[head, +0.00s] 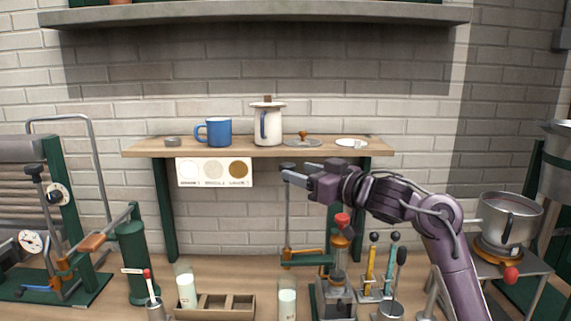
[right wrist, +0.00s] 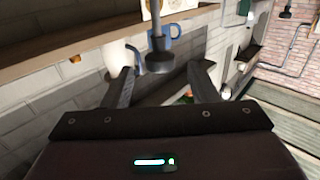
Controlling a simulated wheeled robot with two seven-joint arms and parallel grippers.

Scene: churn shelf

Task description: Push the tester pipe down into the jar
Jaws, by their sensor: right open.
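A thin grey upright rod (head: 287,220), which looks like the tester pipe, stands above a glass jar (head: 287,303) of pale liquid on the workbench. It passes by an orange and green bracket; I cannot tell how far its lower end reaches. My right gripper (head: 291,174) is at the rod's top, its fingers pointing left. In the right wrist view a dark round knob (right wrist: 158,61) on a rod shows between the spread fingers, with gaps on both sides. The right gripper is open and holds nothing. My left gripper is not in view.
A shelf (head: 330,148) with a blue mug (head: 218,132) and a white pot (head: 267,125) lies just above and behind my right gripper. A second jar (head: 187,290) stands at the left by a wooden tray (head: 228,313). Several coloured levers stand right of the bracket.

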